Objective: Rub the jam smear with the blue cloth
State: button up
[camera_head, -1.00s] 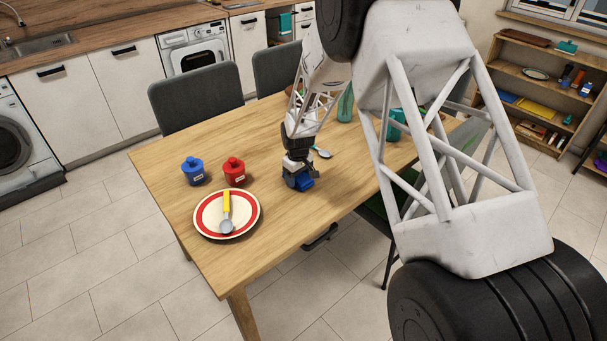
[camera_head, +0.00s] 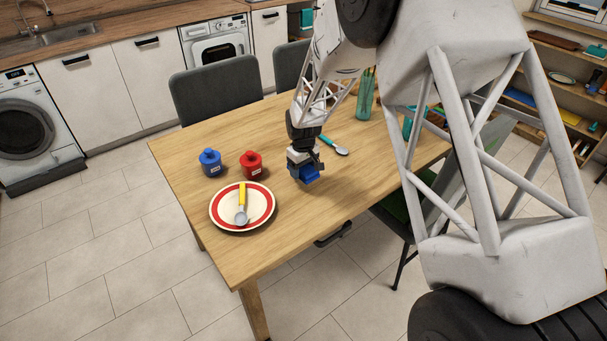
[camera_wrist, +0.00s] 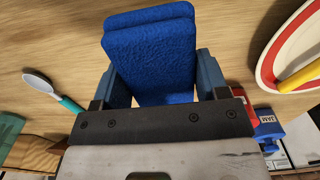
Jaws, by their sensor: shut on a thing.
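My gripper (camera_head: 304,165) is low over the middle of the wooden table, right of the plate. It is shut on the blue cloth (camera_head: 309,175). In the wrist view the cloth (camera_wrist: 150,55) is a thick folded pad between the two fingers of my gripper (camera_wrist: 160,78), jutting beyond them. I cannot tell whether the cloth touches the table. No jam smear can be made out in either view; the cloth or my arm may hide it.
A red-rimmed plate (camera_head: 261,220) holds a yellow-handled spoon (camera_head: 242,202). Red (camera_head: 251,165) and blue (camera_head: 210,162) pots stand behind it. A teal-handled spoon (camera_head: 335,146) and green glass (camera_head: 366,100) are beyond my gripper. Table (camera_head: 290,225) right of the plate is clear.

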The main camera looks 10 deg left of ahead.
jog(key=shift+r, duration=1.65)
jog(key=shift+s, duration=0.1)
